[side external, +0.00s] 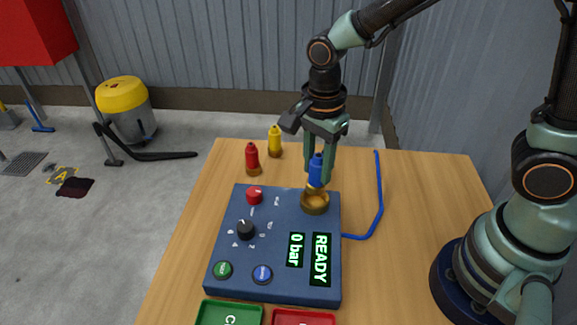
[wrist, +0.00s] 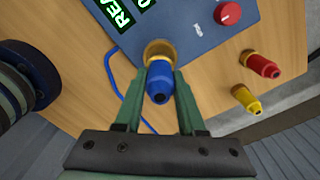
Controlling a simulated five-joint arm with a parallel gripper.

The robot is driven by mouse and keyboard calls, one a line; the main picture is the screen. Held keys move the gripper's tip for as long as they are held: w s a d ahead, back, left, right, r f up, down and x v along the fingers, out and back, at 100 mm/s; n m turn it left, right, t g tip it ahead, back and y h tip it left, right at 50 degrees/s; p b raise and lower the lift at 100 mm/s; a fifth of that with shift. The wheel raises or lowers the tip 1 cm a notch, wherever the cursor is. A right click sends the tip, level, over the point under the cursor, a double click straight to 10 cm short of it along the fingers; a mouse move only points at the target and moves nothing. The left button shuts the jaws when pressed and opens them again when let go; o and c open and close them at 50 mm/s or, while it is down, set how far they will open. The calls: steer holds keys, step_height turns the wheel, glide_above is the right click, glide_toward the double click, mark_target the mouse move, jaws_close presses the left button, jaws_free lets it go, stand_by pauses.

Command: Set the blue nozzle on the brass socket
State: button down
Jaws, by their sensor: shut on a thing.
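The blue nozzle (side external: 316,171) is upright between the fingers of my gripper (side external: 318,176). My gripper is shut on it. The brass socket (side external: 315,203) is at the far right corner of the dark blue panel (side external: 262,262). The nozzle's lower end is at the socket's top in the side view; I cannot tell whether it touches or is seated. In the wrist view the nozzle (wrist: 159,82) lies between the green fingertips (wrist: 158,88), in front of the brass socket (wrist: 158,50), and hides part of it.
A red nozzle (side external: 252,157) and a yellow nozzle (side external: 274,140) stand on the wooden table (side external: 400,210) left of my gripper. A blue hose (side external: 379,200) runs from the panel's right side. Green (side external: 232,314) and red (side external: 304,318) trays are at the front. The panel reads READY and 0 bar.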

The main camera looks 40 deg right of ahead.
mark_target(316, 181)
steer(key=shift+f, duration=1.5)
steer(key=shift+f, duration=0.6)
stand_by(0.3)
steer(key=c, duration=0.8)
jaws_free()
steer(key=shift+r, duration=5.45)
steer(key=s+d+r+n+t, duration=0.1)
steer(key=d+r+n+t, duration=0.1)
steer(key=d+n, duration=0.2)
steer(key=s+d+r+n+t, duration=0.1)
steer(key=d+r+n, duration=0.1)
steer(key=n, duration=0.5)
steer(key=s+d+r+n+t, duration=0.1)
steer(key=d+r+n+t, duration=0.1)
steer(key=d+n, duration=0.3)
steer(key=shift+s+d+r+n+t, duration=0.15)
steer(key=shift+s+d+n+t, duration=0.2)
steer(key=shift+n, duration=0.15)
